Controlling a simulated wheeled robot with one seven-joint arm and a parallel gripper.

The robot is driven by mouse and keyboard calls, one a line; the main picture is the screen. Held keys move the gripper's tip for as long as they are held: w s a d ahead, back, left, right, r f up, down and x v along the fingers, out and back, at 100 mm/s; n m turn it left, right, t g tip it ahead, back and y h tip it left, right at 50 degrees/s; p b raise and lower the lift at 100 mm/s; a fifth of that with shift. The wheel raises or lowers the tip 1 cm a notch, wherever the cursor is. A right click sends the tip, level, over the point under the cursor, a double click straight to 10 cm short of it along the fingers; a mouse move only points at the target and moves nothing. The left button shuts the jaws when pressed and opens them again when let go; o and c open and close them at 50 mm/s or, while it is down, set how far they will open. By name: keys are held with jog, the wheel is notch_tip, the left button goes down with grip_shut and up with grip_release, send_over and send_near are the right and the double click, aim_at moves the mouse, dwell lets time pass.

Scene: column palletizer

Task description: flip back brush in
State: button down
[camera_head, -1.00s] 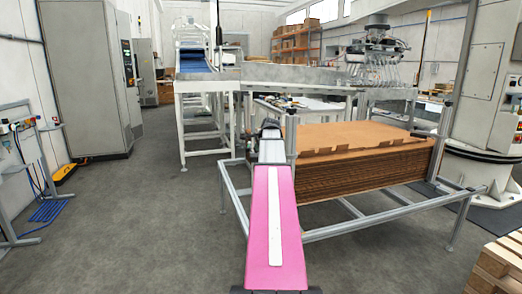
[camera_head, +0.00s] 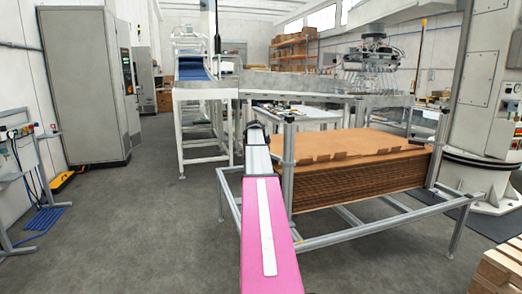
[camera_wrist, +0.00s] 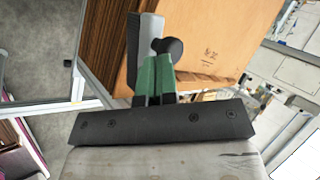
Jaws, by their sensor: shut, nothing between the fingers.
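In the wrist view, the green fingers of my gripper (camera_wrist: 155,75) are together and hold nothing. Just beyond their tips is a grey upright bar with a dark strip along its left side, probably the brush (camera_wrist: 150,38). A round black knob (camera_wrist: 169,47) is beside it on the right. I cannot tell whether the fingers touch either one. The cardboard stack (camera_wrist: 212,35) is behind them; it also shows in the head view (camera_head: 350,145). In the head view, the dark end of my arm is left of the near left frame post; the fingers and brush cannot be made out there.
A metal frame (camera_head: 375,233) surrounds the stack, with upright posts (camera_head: 288,165) at its corners. A conveyor (camera_head: 193,70) stands behind. A wooden pallet (camera_head: 500,272) is at lower right.

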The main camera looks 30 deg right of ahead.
jog(key=s+d+m+g+h, duration=0.1)
jog(key=d+m+g, duration=0.1)
jog(key=d, duration=1)
jog(key=shift+s+d+m, duration=0.3)
jog(key=shift+m, duration=0.4)
jog(key=shift+d, duration=0.1)
